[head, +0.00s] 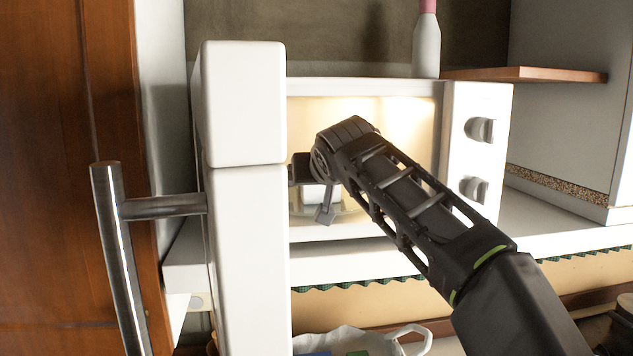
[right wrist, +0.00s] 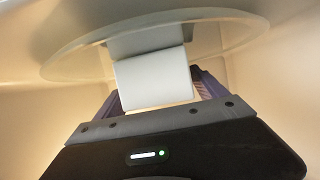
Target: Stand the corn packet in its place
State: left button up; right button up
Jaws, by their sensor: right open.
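My right gripper (head: 312,186) is inside an open white microwave (head: 478,100), over its floor. It is open, with its jaws around or just behind a small white box-like thing (right wrist: 155,80). That thing also shows in the head view (head: 314,196), partly hidden by the gripper. It sits at the round glass turntable (right wrist: 75,65); I cannot tell whether the jaws touch it. It has no readable label, so I cannot tell whether it is the corn packet. My left gripper is not in view.
The microwave's open door (head: 245,240) stands upright at the left of the opening. A steel handle (head: 165,207) is farther left. A bottle (head: 426,50) stands on top of the microwave. A wooden shelf (head: 525,74) is at right. A white bag (head: 385,345) with coloured items is below.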

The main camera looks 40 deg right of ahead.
jog(key=b+v, duration=0.2)
jog(key=v, duration=0.7)
jog(key=shift+s+a+b, duration=0.2)
jog(key=shift+s+b, duration=0.1)
jog(key=shift+s, duration=0.05)
jog(key=shift+s+a+r, duration=0.25)
jog(key=shift+s+r, duration=0.05)
jog(key=shift+s, duration=0.15)
